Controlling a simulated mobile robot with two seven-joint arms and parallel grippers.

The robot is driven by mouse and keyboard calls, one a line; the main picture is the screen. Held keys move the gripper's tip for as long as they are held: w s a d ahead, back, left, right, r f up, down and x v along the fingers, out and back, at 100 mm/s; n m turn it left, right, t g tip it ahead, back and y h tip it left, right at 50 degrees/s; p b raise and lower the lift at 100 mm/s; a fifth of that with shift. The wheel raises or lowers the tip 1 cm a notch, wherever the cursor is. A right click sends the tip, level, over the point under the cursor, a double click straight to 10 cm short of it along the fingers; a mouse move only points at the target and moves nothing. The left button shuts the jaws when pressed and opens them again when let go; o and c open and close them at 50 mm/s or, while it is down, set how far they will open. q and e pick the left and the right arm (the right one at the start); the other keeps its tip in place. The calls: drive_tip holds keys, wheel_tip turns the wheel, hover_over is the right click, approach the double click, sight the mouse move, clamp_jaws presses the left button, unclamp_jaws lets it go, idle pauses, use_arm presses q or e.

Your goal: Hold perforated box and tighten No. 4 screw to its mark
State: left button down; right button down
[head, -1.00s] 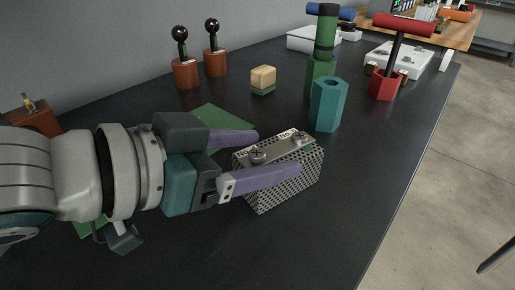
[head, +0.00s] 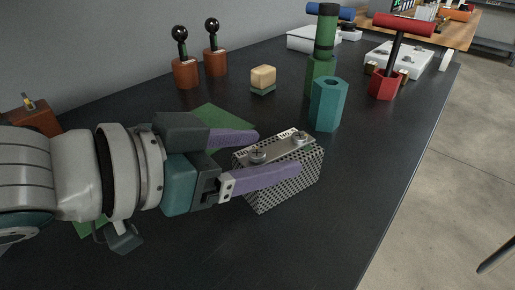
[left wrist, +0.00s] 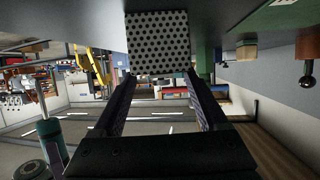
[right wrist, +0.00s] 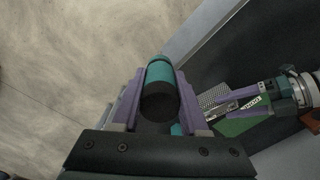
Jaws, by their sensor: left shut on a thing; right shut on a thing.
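The perforated metal box (head: 290,180) stands on the dark table, with a plate on top carrying "No." labels. Two screws show on the plate, a nearer one (head: 257,156) and a farther one (head: 300,138); their numbers are too small to read surely. My left gripper (head: 277,152) is shut on the box, one purple finger on each side. The left wrist view shows the box's dotted wall (left wrist: 158,45) beyond the fingers. My right gripper (right wrist: 160,85) is shut on a teal and black cylindrical handle (right wrist: 160,72); it is outside the head view.
A teal hexagonal holder (head: 328,105) with an open top stands behind the box. Beyond are a green holder (head: 320,75), a red-handled tool (head: 402,25) in a red block, a small wooden block (head: 263,78) and two black-knobbed brown pieces (head: 186,72). The table's front right is clear.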

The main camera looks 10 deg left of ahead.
idle(0.5)
drive_tip(key=w+a+r+n, duration=0.2)
drive_tip(key=w+a, duration=0.3)
drive_tip(key=a, duration=0.5)
drive_tip(key=w+a+r+n, duration=0.3)
drive_tip(key=w+a, duration=0.3)
drive_tip(key=a, duration=0.3)
drive_tip(key=shift+w+a+r+n, duration=0.25)
drive_tip(key=shift+a+r+n, duration=0.1)
drive_tip(key=shift+r, duration=0.3)
wheel_tip(320, 180, down, 2)
drive_tip(key=shift+f, duration=0.2)
